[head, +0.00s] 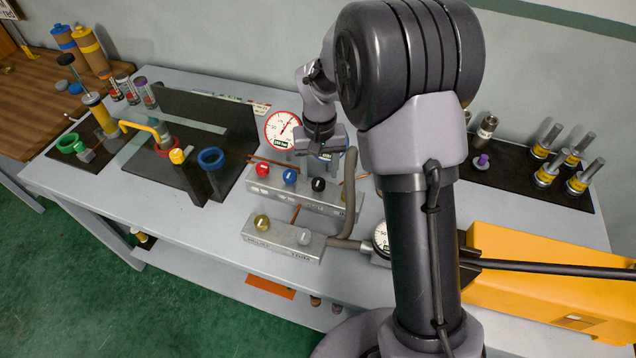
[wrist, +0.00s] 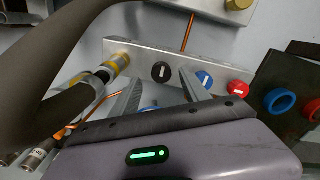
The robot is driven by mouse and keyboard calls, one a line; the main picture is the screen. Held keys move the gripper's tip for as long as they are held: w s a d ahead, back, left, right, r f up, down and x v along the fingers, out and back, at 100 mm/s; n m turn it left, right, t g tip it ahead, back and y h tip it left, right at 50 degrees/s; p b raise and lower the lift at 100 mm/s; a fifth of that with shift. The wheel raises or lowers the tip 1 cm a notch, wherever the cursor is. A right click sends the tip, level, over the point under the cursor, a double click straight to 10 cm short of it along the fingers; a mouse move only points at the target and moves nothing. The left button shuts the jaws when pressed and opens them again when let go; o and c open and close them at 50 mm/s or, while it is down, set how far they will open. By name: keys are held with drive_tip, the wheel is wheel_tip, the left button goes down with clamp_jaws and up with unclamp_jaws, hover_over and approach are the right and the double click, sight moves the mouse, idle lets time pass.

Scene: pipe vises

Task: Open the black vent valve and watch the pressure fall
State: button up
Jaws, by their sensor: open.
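The black valve knob (head: 318,184) is at the right end of the row on the upper metal manifold (head: 335,199). In the wrist view the black knob (wrist: 161,72) shows a white bar on its face. My gripper (wrist: 162,80) is open, its two fingers on either side of the black knob in that picture; I cannot tell whether they touch it. In the head view my gripper (head: 318,152) is above and behind the knob. The pressure gauge (head: 283,130) behind the manifold has a red-rimmed white dial with its needle pointing up and right.
Blue (head: 290,177) and red (head: 263,168) knobs sit left of the black one. A thick grey hose (head: 349,185) curves close on the right. A lower manifold (head: 283,239) stands in front. A second gauge (head: 381,238) is partly behind my arm.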

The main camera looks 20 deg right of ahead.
sight(319, 182)
wheel_tip(319, 182, down, 4)
drive_tip(key=shift+w+f+b, duration=0.1)
drive_tip(key=shift+b, duration=0.3)
clamp_jaws()
